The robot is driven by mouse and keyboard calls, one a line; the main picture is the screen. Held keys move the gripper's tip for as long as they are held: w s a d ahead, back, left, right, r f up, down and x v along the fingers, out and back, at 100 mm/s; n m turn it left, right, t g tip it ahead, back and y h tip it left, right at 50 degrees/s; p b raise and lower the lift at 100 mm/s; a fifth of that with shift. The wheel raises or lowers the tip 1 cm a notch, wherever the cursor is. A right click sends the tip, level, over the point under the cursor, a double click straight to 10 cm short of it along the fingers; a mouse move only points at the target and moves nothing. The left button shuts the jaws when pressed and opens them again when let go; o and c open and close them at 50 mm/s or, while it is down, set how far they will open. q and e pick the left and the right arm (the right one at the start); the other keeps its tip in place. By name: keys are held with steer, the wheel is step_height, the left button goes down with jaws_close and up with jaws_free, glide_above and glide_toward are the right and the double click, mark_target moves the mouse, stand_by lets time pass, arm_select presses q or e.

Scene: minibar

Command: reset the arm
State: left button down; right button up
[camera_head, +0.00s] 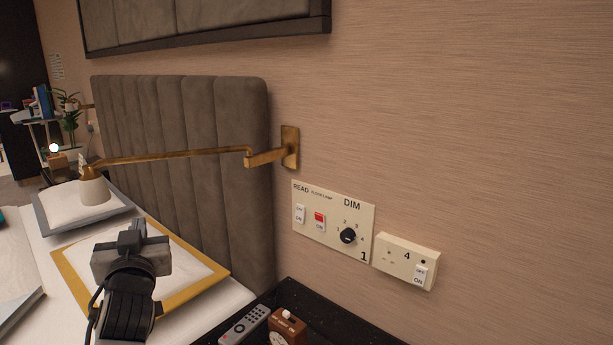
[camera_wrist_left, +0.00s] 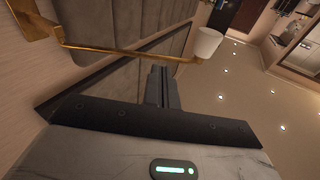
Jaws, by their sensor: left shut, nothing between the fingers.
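My left arm comes up from the lower left in the head view, with its gripper (camera_head: 133,232) raised over the bed, in front of the gold-edged pillow. The gripper also shows in the left wrist view (camera_wrist_left: 160,80), where its two dark fingers lie together with nothing between them. It is shut and empty. It appears apart from the brass wall lamp (camera_head: 180,154), whose arm crosses behind it in the wrist view (camera_wrist_left: 120,50). My right gripper is in neither view.
A switch panel (camera_head: 333,222) and a socket plate (camera_head: 405,261) are on the wall. A remote (camera_head: 244,325) and a small brown clock (camera_head: 287,328) are on the black bedside top (camera_head: 335,318). The gold-edged pillow (camera_head: 218,272) and grey headboard (camera_head: 180,120) are at left.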

arm_select(q)
steer(key=s+d+f+m+g+h+p, duration=0.1)
steer(key=s+d+f+m+h, duration=0.1)
steer(key=s+d+f+h, duration=0.45)
steer(key=s+d+f+m+g+h+p, duration=0.1)
steer(key=s+d+f+m, duration=0.15)
steer(key=f, duration=0.65)
steer(key=s+d+f+m+g+h, duration=0.1)
steer(key=s+d+f+g+h, duration=0.1)
steer(key=s+d+f, duration=0.3)
steer(key=s+d+f+m+g+h+p, duration=0.1)
steer(key=s+d+f, duration=0.3)
steer(key=s, duration=0.7)
steer(key=shift+s+d+f+g+h, duration=0.2)
steer(key=shift+d+f+g+h, duration=0.15)
steer(key=shift+d+g+h, duration=0.6)
